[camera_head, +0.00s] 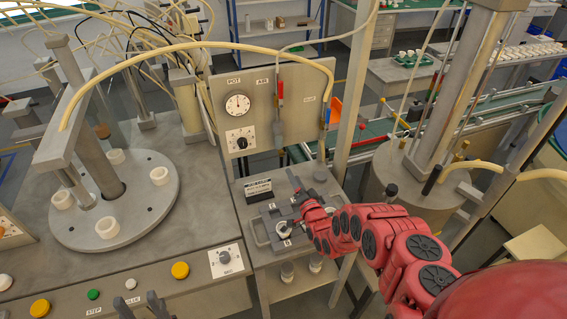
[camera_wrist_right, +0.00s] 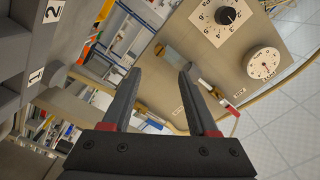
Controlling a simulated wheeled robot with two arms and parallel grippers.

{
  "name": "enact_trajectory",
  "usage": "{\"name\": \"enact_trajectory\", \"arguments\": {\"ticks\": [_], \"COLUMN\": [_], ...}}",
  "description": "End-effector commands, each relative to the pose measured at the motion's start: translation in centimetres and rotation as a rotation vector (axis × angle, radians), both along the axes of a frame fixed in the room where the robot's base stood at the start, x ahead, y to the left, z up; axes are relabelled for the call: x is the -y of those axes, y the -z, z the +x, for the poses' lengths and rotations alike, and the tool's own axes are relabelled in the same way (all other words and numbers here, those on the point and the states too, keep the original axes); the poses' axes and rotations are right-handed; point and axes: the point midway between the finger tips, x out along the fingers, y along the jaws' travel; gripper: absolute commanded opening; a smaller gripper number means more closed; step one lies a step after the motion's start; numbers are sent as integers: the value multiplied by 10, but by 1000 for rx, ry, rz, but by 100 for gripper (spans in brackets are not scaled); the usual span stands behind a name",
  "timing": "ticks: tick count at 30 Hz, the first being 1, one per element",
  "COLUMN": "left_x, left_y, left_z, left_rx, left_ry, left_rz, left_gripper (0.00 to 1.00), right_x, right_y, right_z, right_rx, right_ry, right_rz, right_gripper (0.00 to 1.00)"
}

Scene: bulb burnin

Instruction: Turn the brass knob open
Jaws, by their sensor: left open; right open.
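A grey upright panel (camera_head: 262,110) carries a gauge, a dial and a red-handled lever. A brass-coloured piece also shows near the panel in the right wrist view (camera_wrist_right: 160,49), beyond the fingertips; I cannot tell whether either is the brass knob. My right gripper (camera_head: 298,198) is low in front of the panel, over the small bench. In its wrist view, the right gripper's fingers (camera_wrist_right: 158,72) are apart with nothing between them. My left gripper (camera_head: 142,303) is open and empty at the bottom edge.
A round plate (camera_head: 135,225) with several white sockets stands on the bench at left. Below the panel, a tray (camera_head: 258,231) with bulb holders lies under my right arm. Hoses arch over the panel. A large grey cylinder (camera_head: 400,175) stands at right.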

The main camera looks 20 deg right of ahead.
Motion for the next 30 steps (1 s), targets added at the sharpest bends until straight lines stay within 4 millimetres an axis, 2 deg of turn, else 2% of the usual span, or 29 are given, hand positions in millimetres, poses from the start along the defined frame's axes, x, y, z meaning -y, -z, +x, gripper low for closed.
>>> {"name": "enact_trajectory", "arguments": {"ticks": [1, 8, 11, 19, 21, 30], "left_x": [0, 0, 0, 0, 0, 0], "left_y": [18, 60, 50, 49, 56, 67], "left_z": [0, 0, 0, 0, 0, 0], "left_rx": [0, 0, 1, 0, 1, 0], "left_ry": [0, 0, 0, 0, 0, 0], "left_rz": [0, 0, 0, 0, 0, 0], "left_gripper": [50, 50, 50, 50, 50, 50], "right_x": [-2, -4, -3, -3, -4, -5], "right_y": [9, 9, 0, -1, 3, 2], "right_z": [11, 55, 64, 85, 92, 110], "right_rx": [4, 4, 2, 2, 4, 0], "right_ry": [-6, -3, 0, 2, -1, -2], "right_rz": [-6, -2, 2, -1, 0, 0], "right_gripper": [60, 60, 60, 60, 60, 60]}}
